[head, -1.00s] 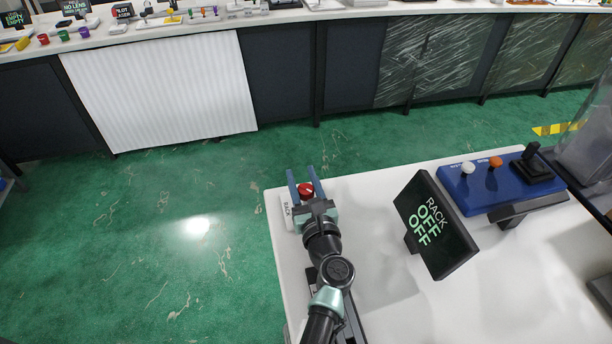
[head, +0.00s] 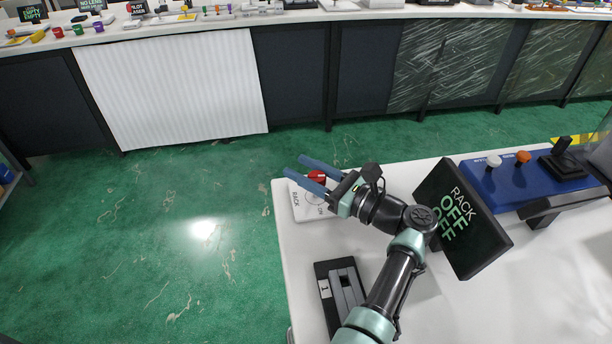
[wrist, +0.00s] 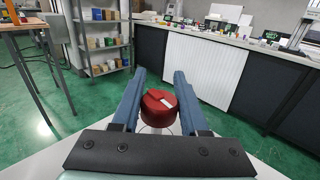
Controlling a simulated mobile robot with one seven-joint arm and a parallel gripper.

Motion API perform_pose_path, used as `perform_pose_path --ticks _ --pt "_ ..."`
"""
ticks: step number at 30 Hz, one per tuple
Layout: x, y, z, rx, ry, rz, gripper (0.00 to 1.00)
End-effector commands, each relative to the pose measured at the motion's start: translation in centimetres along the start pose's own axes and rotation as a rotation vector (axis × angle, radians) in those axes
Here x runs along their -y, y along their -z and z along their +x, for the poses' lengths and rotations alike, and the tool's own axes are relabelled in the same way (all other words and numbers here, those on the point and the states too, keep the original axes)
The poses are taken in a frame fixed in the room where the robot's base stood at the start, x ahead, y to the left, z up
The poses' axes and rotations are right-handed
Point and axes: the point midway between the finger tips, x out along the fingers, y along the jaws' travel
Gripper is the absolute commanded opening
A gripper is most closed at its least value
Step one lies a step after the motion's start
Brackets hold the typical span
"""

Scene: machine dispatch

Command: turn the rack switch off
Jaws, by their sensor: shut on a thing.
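The rack switch (head: 306,207) is a white box marked RACK near the left corner of the white table, with a red round knob (head: 317,176) on top. My gripper (head: 295,166) has its two blue fingers on either side of this knob and is shut on it. A dark tilted display (head: 458,218) to the right reads RACK, OFF, OFF. My gripper hides part of the box.
A black holder marked 1 (head: 323,289) lies on the table (head: 292,262) near my arm. A blue panel with knobs and a black lever (head: 520,186) stands at the right. Green floor (head: 150,240) is clear to the left, with a long counter beyond.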

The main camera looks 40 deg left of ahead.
Motion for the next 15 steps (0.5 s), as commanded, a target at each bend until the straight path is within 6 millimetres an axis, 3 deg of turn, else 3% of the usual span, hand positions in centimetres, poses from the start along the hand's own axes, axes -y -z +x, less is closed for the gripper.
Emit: perform_pose_path --ticks 15 --pt "-0.06 -0.3 0.11 0.001 -0.033 -0.004 0.0"
